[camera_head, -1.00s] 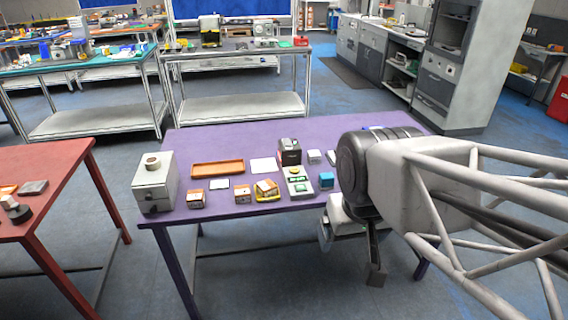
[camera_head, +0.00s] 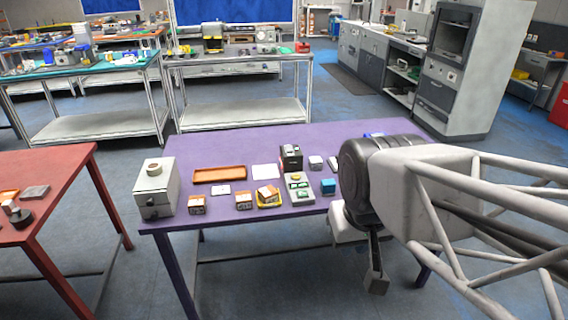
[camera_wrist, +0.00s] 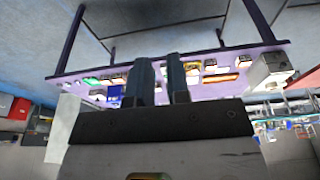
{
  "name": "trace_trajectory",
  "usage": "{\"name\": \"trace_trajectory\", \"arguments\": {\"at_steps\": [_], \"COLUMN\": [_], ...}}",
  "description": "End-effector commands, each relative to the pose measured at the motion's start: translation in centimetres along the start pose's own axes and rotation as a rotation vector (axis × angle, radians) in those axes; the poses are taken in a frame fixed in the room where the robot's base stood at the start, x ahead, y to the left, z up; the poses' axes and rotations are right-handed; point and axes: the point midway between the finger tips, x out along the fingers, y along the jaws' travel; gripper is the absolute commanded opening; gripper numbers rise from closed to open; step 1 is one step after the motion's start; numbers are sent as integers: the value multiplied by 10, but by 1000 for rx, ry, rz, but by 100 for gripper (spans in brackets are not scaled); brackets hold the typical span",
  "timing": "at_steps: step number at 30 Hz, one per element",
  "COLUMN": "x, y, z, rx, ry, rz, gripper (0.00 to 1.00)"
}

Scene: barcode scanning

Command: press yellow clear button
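A light grey device (camera_head: 299,190) lies on the purple table and carries green parts. A small yellow button (camera_head: 296,176) shows at its far end. My gripper (camera_head: 375,284) hangs in front of the table's near edge, right of the device and apart from it; only one finger shows clearly there. In the wrist view, both fingers of my gripper (camera_wrist: 161,58) are close together, with a narrow empty gap between them. The yellow button cannot be made out surely in the wrist view.
A red table (camera_head: 50,163) stands left.

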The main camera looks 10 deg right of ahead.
Motion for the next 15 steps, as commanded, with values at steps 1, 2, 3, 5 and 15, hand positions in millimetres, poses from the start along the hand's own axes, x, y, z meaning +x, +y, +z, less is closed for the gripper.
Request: {"name": "trace_trajectory", "arguments": {"at_steps": [1, 2, 3, 5, 15], "x": [0, 0, 0, 0, 0], "y": [0, 0, 0, 0, 0], "z": [0, 0, 0, 0, 0], "rx": [0, 0, 0, 0, 0], "ry": [0, 0, 0, 0, 0], "rz": [0, 0, 0, 0, 0], "gripper": [9, 4, 0, 0, 0]}}
